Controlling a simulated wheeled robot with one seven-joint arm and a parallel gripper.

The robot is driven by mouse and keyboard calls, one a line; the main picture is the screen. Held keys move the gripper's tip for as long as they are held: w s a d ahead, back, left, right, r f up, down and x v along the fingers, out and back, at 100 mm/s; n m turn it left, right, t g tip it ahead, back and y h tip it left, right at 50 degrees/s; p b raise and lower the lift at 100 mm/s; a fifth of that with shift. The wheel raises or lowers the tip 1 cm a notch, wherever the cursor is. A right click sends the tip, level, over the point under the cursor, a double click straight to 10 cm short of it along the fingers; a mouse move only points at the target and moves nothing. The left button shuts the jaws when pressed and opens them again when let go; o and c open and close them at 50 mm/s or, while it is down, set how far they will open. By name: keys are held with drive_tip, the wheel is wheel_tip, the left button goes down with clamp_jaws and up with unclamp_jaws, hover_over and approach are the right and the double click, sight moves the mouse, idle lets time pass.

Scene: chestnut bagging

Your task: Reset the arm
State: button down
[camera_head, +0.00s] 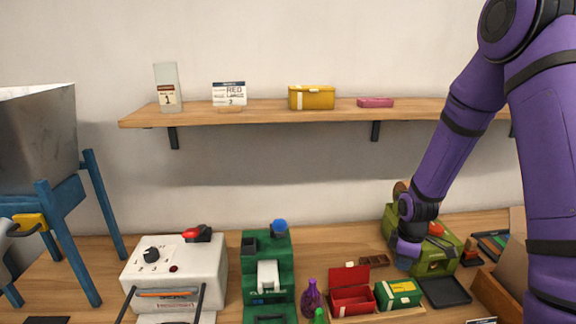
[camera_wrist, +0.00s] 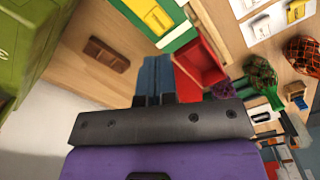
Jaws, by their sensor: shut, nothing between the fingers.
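My purple arm comes down from the upper right in the head view. My gripper (camera_head: 407,257) hangs just in front of the olive-green machine (camera_head: 440,262) and hides part of its left side. In the wrist view, the blue-grey fingers of my gripper (camera_wrist: 156,74) are together with nothing between them, above the wooden counter. A brown slotted block (camera_head: 373,260) lies on the counter left of the gripper. It also shows in the wrist view (camera_wrist: 108,54). I cannot tell whether the gripper touches the machine.
An open red box (camera_head: 351,300), a green-and-yellow box (camera_head: 398,293) and a purple bottle (camera_head: 311,298) stand at the front. A green machine (camera_head: 267,270) and a white machine (camera_head: 177,275) stand further left. A wooden shelf (camera_head: 270,111) runs above; a dark tray (camera_head: 446,292) lies right.

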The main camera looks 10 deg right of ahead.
drive_tip(key=s+a+r+m+t, duration=0.1)
drive_tip(key=s+a+r+m, duration=0.2)
drive_tip(key=r, duration=0.7)
drive_tip(key=s+r+m+t, duration=0.2)
drive_tip(key=s+r, duration=0.4)
drive_tip(key=r, duration=0.4)
drive_tip(key=s+a+r+m+t, duration=0.1)
drive_tip(key=s+a+r+m, duration=0.2)
drive_tip(key=r, duration=0.7)
drive_tip(key=s+r+m+t, duration=0.1)
drive_tip(key=s+r+m, duration=0.2)
drive_tip(key=s, duration=0.8)
drive_tip(key=shift+s+a+r+m, duration=0.3)
drive_tip(key=shift+s+r+m, duration=0.1)
drive_tip(key=shift+r, duration=0.6)
